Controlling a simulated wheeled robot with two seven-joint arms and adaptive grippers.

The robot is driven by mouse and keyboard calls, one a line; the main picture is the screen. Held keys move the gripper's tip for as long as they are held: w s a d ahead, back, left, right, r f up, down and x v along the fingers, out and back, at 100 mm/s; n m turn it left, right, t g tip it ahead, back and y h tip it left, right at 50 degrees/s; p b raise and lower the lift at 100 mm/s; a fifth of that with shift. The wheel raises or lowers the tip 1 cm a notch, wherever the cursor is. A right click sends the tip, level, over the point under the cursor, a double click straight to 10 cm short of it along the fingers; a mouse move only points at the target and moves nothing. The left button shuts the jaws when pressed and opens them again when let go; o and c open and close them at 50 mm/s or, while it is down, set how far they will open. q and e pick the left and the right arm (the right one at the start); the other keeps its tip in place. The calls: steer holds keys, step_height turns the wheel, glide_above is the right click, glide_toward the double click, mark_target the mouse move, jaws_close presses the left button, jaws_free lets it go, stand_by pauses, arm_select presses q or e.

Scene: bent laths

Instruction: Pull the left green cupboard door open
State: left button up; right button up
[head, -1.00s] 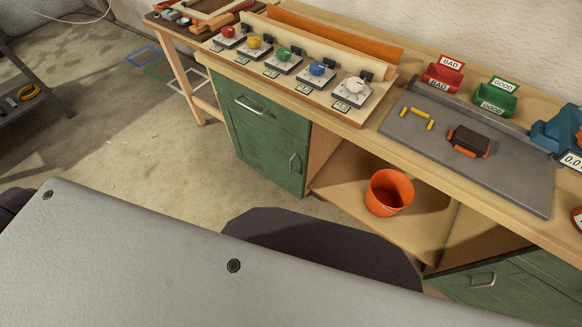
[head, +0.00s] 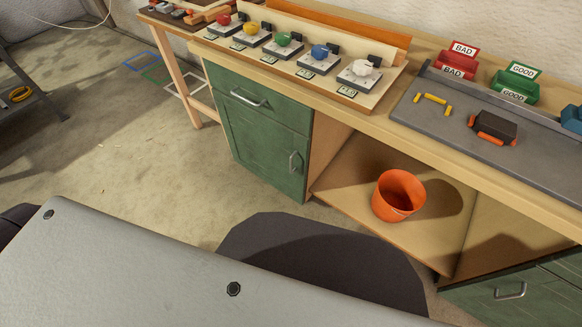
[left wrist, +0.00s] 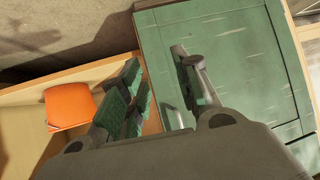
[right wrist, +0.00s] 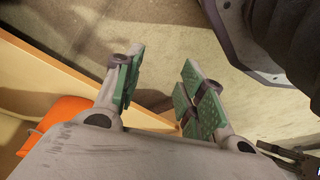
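The left green cupboard door (head: 256,153) is shut, below a green drawer (head: 262,103). Its upright metal handle (head: 293,162) is near its right edge. In the left wrist view the door (left wrist: 245,65) fills the right side. My left gripper (left wrist: 160,95) is open, close in front of the door. A pale metal bar, apparently the handle (left wrist: 173,116), shows between its fingers, nearer the right one; I cannot tell whether they touch. My right gripper (right wrist: 162,88) is open and empty, over the floor beside a wooden panel. Neither gripper shows in the head view.
An orange bucket (head: 398,195) stands on the open shelf (head: 350,180) right of the door. The workbench (head: 420,140) above holds several coloured knobs and a grey mat (head: 450,122).

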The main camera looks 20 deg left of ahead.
mark_target(291, 172)
arm_select(q)
steer(key=w+d+r+t+b, duration=0.1)
steer(key=w+r+t+b, duration=0.2)
steer(key=r, duration=0.4)
steer(key=w+r+t+h+b, duration=0.1)
steer(key=w+r+t+b, duration=0.2)
steer(key=w+r+b, duration=0.2)
steer(key=shift+d+r+t+b, duration=0.3)
steer(key=shift+d+r+b, duration=0.1)
steer(key=shift+r, duration=1.3)
arm_select(e)
steer(key=w+a+r+y, duration=0.1)
steer(key=a+r, duration=0.1)
steer(key=r, duration=0.5)
steer(key=w+a+r+t, duration=0.1)
steer(key=a+r, duration=0.1)
steer(key=r, duration=0.4)
steer(key=shift+a+r+y, duration=0.35)
steer(key=shift+a+y, duration=0.05)
arm_select(q)
steer(key=shift+w, duration=0.3)
arm_select(e)
steer(key=shift+w+f, duration=0.15)
